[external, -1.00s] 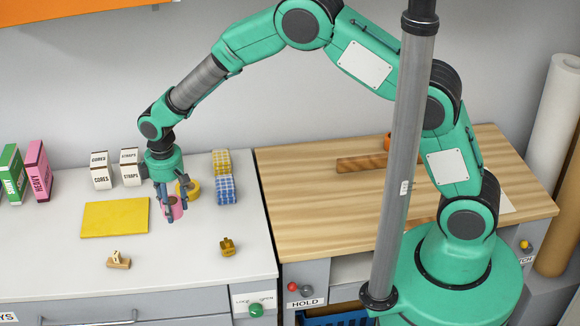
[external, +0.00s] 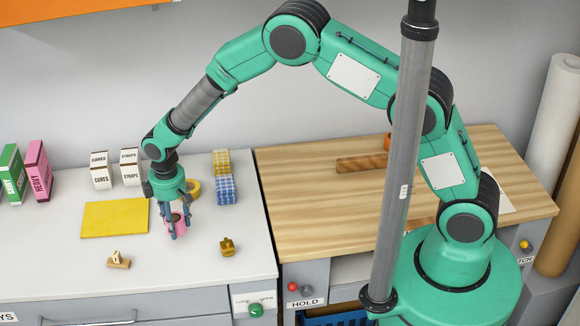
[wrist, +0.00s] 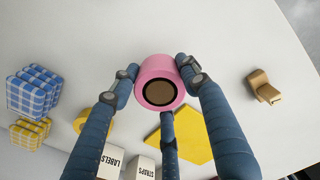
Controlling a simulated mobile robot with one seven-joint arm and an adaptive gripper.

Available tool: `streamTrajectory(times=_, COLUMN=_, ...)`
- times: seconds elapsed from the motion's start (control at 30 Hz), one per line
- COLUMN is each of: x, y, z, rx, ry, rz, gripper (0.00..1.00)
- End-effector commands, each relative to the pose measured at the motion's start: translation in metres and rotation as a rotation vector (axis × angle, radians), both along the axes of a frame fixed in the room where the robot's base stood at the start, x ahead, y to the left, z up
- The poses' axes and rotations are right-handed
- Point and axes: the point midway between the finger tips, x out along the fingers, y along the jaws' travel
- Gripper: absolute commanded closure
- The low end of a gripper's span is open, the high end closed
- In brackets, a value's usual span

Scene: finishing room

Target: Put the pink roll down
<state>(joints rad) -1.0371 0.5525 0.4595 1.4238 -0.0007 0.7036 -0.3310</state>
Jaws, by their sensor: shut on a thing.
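The pink roll (external: 180,226) is held between the blue fingers of my gripper (external: 174,230), over the white counter to the right of the yellow mat. In the wrist view the pink roll (wrist: 160,82) shows its dark round core, with the fingers (wrist: 160,88) closed around it from both sides and a third finger below. I cannot tell whether the roll touches the counter or hangs just above it.
The yellow mat (external: 115,218) lies left. A small brass-coloured piece (external: 227,246) sits to the right, and a wooden stand (external: 118,262) front left. The counter's front middle is clear.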

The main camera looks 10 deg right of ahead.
Motion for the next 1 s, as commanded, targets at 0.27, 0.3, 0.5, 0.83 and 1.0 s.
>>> streamTrajectory(times=0.27, x=0.000, y=0.000, z=-0.030, rx=-0.001, ry=0.000, rz=0.000, gripper=0.82)
streamTrajectory(times=0.3, x=0.000, y=0.000, z=-0.032, rx=-0.001, ry=0.000, rz=0.000, gripper=0.82)
streamTrajectory(times=0.5, x=0.000, y=0.000, z=-0.034, rx=0.000, ry=0.000, rz=0.000, gripper=0.82)
streamTrajectory(times=0.83, x=0.000, y=0.000, z=-0.037, rx=-0.001, ry=0.000, rz=0.000, gripper=0.45)
streamTrajectory(times=1.0, x=0.000, y=0.000, z=-0.037, rx=-0.001, ry=0.000, rz=0.000, gripper=0.36)
